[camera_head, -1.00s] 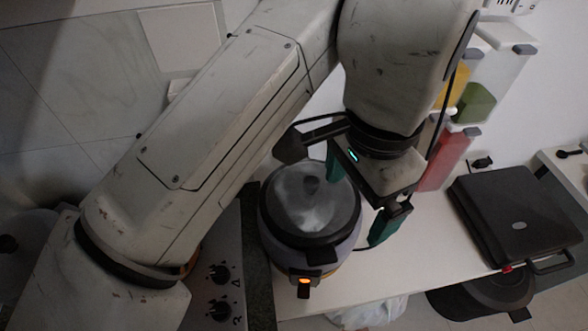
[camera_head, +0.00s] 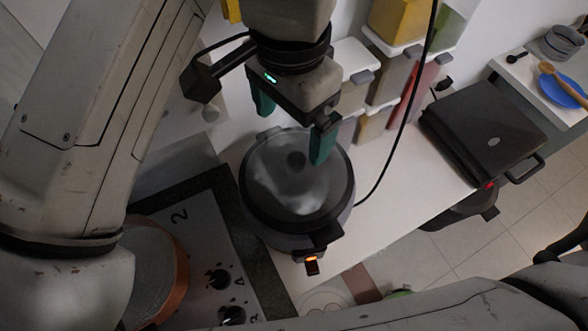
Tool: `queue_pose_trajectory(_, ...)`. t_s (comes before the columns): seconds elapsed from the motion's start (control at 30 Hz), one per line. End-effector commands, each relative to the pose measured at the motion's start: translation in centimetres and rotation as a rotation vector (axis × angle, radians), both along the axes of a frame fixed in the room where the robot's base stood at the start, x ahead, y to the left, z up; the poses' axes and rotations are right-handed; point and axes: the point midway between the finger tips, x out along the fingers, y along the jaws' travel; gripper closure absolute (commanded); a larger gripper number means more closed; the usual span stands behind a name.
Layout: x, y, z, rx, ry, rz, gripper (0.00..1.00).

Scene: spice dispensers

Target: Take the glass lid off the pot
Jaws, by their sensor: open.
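The pot (camera_head: 277,240) is a round electric cooker with dark handles and a lit orange switch at its front, standing on the white counter. The glass lid (camera_head: 285,190) sits on it, with a dark rim and a dark round knob (camera_head: 296,159) near its middle. My gripper (camera_head: 292,132) is open and empty, with two green fingers. It shows over the back part of the lid, with the right finger overlapping the lid in the picture near the knob. I cannot tell how far above the lid the fingers are.
A stove with knobs (camera_head: 219,280) and a copper-coloured pot (camera_head: 173,281) are at the left. A black closed grill (camera_head: 484,137) is at the right. Spice dispensers (camera_head: 398,20) hang behind. A black cable runs down right of the pot.

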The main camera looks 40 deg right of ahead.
Motion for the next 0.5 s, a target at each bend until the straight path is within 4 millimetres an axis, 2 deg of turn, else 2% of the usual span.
queue_pose_trajectory(0.03, 0.0, 0.0, -1.3, 0.001, 0.0, 0.0, 0.03)
queue_pose_trajectory(0.2, 0.0, 0.0, -3.5, 0.002, 0.0, 0.0, 0.03)
queue_pose_trajectory(0.5, -0.1, -0.1, -4.6, 0.001, 0.0, -0.001, 0.03)
